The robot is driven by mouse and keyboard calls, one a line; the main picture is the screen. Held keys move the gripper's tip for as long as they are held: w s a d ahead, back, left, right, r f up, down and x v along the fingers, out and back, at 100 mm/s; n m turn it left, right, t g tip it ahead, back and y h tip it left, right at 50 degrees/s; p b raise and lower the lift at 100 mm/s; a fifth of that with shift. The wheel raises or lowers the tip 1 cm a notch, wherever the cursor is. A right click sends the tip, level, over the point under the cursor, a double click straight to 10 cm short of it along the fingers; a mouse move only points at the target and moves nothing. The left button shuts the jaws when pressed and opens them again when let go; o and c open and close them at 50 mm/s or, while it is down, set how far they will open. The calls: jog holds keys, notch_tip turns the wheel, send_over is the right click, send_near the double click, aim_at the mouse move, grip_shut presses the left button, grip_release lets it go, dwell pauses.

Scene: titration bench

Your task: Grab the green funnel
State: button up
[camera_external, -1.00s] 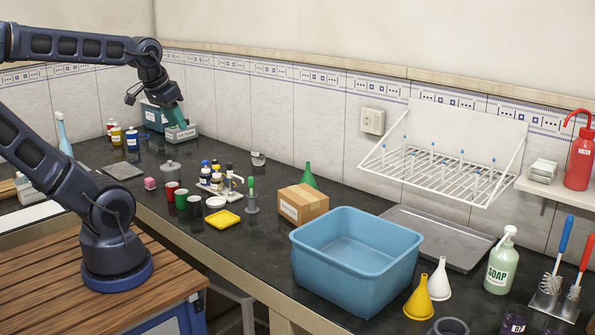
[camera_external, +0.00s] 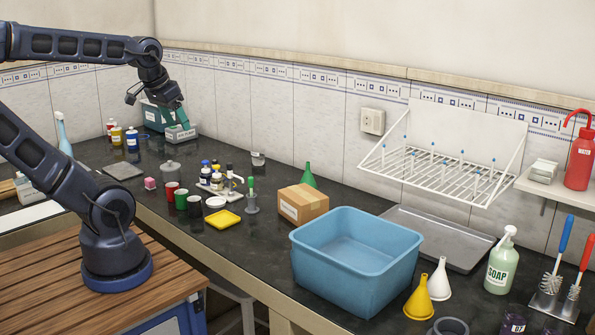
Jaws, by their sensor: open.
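The green funnel (camera_external: 308,176) stands on the dark bench behind a cardboard box (camera_external: 303,206), with its narrow end up. The box hides its lower part. My gripper (camera_external: 183,122) is open at the far left part of the bench, beside a small grey labelled box (camera_external: 181,134). It is well to the left of the funnel and apart from it. Its fingers are small and partly blend with the teal box behind.
A blue basin (camera_external: 356,258) stands right of the cardboard box. Small bottles (camera_external: 210,176), a yellow dish (camera_external: 222,219) and cups (camera_external: 181,199) stand left of it. A white drying rack (camera_external: 440,172) hangs on the wall. Yellow (camera_external: 419,299) and white (camera_external: 439,280) funnels stand near the basin.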

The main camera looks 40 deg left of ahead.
jog(key=w+r+n+g, duration=0.1)
jog(key=w+r+n, duration=0.25)
jog(key=w, duration=1.15)
jog(key=n+g, duration=0.4)
jog(key=n, duration=0.8)
send_over(308, 170)
notch_tip(308, 170, down, 25)
jog(key=shift+a+f, duration=0.3)
jog(key=shift+a, duration=0.15)
notch_tip(308, 170, down, 5)
jog(key=shift+r, duration=0.1)
jog(key=shift+w+d+f, duration=0.1)
jog(key=shift+w+f, duration=0.05)
jog(key=shift+f, duration=1.25)
jog(key=shift+w+d+f, duration=0.1)
jog(key=shift+w+f, duration=0.05)
jog(key=shift+f, duration=1.2)
jog(key=c, duration=0.9)
